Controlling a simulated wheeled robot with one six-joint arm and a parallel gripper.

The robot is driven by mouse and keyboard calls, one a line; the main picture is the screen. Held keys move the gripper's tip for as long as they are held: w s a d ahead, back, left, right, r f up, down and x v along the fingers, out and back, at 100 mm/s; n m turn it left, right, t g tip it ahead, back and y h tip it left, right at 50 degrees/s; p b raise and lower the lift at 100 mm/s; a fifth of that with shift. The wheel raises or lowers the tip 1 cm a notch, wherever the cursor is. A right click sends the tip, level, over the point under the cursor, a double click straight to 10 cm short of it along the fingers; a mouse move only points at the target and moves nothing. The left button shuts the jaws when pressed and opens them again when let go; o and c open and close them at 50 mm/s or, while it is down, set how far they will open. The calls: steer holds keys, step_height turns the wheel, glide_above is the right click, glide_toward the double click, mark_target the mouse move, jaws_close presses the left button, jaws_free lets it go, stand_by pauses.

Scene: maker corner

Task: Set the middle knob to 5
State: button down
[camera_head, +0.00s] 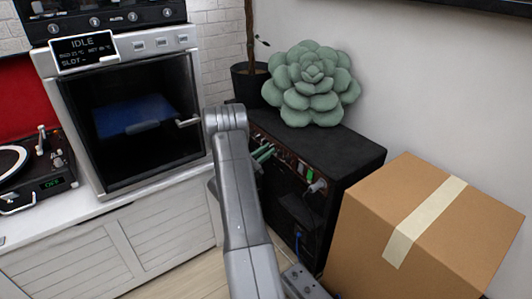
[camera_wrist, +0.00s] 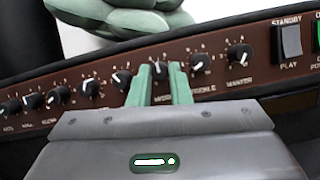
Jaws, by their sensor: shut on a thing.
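A black amplifier (camera_head: 338,148) stands against the wall with a brown panel (camera_wrist: 215,80) that carries a row of dark knobs with white pointers. In the wrist view, the two green fingers of my gripper (camera_wrist: 160,75) are shut on one knob (camera_wrist: 160,69) of that row. The fingers hide much of this knob and part of its scale, so I cannot read its setting. The labels are too small and partly covered to tell surely which knob it is. In the head view, my gripper (camera_head: 264,153) reaches the panel from the left.
Other knobs stand close on both sides, one to the left (camera_wrist: 122,79) and one to the right (camera_wrist: 197,63). A standby switch (camera_wrist: 288,42) is farther right. A green succulent-shaped cushion (camera_head: 312,85) sits on the amplifier. A cardboard box (camera_head: 375,225) stands in front right.

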steer(key=shift+m, duration=0.6)
steer(key=c, duration=1.3)
jaws_free()
steer(key=shift+c, duration=0.2)
steer(key=p+v, duration=0.3)
steer(key=v, duration=1)
steer(key=shift+a+f+p, duration=0.15)
steer(key=shift+a+p, duration=0.2)
steer(key=shift+a, duration=0.05)
steer(key=shift+d, duration=0.1)
steer(key=b+x, duration=0.3)
steer(key=x, duration=1)
steer(key=shift+d+r+b, duration=0.2)
steer(key=shift+d+b, duration=0.1)
steer(key=shift+b, duration=0.05)
